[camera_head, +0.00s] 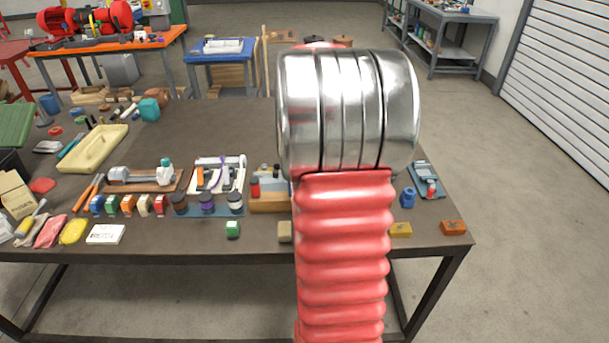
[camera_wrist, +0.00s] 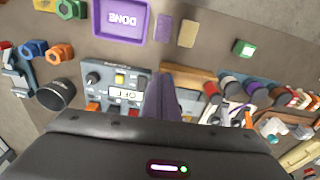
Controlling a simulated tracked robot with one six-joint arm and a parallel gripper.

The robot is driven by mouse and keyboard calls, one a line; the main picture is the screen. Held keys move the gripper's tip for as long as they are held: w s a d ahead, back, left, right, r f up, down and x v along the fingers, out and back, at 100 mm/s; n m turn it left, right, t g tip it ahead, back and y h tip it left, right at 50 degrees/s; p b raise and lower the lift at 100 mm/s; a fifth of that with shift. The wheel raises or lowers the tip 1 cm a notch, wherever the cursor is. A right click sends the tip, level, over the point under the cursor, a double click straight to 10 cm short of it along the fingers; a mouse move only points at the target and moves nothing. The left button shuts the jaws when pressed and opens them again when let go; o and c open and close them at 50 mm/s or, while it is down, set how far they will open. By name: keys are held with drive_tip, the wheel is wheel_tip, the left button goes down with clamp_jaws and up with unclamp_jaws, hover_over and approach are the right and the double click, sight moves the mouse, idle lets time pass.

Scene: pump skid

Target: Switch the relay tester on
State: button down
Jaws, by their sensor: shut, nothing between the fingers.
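A blue-grey panel device that looks like the relay tester (camera_wrist: 107,78) lies on the bench in the wrist view. It has a black knob (camera_wrist: 92,79), a yellow part (camera_wrist: 120,78), an orange part (camera_wrist: 93,108) and a small white label (camera_wrist: 124,94) that seems to read OFF, turned around in the picture. My gripper (camera_wrist: 163,80) is shut and empty, with its dark fingers over or beside the right edge of the panel; I cannot tell if they touch. In the head view my arm hides the gripper and the device.
A purple DONE tray (camera_wrist: 122,34) lies beside the device. A dark round cup (camera_wrist: 56,95) and orange and blue nuts stand left of it. Jars and coloured blocks crowd the right. In the head view, the workbench (camera_head: 240,125) has free room at its back middle.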

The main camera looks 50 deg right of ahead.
drive_tip(key=w+d+r, duration=0.2)
drive_tip(key=d, duration=0.6)
drive_tip(key=shift+w+d+r+m, duration=0.2)
drive_tip(key=shift+w+d+m, duration=0.1)
drive_tip(key=shift+w+d, duration=0.05)
drive_tip(key=f, duration=0.4)
drive_tip(key=w+d+f, duration=0.1)
drive_tip(key=f, duration=0.9)
drive_tip(key=shift+w+d, duration=0.15)
drive_tip(key=shift+d, duration=0.1)
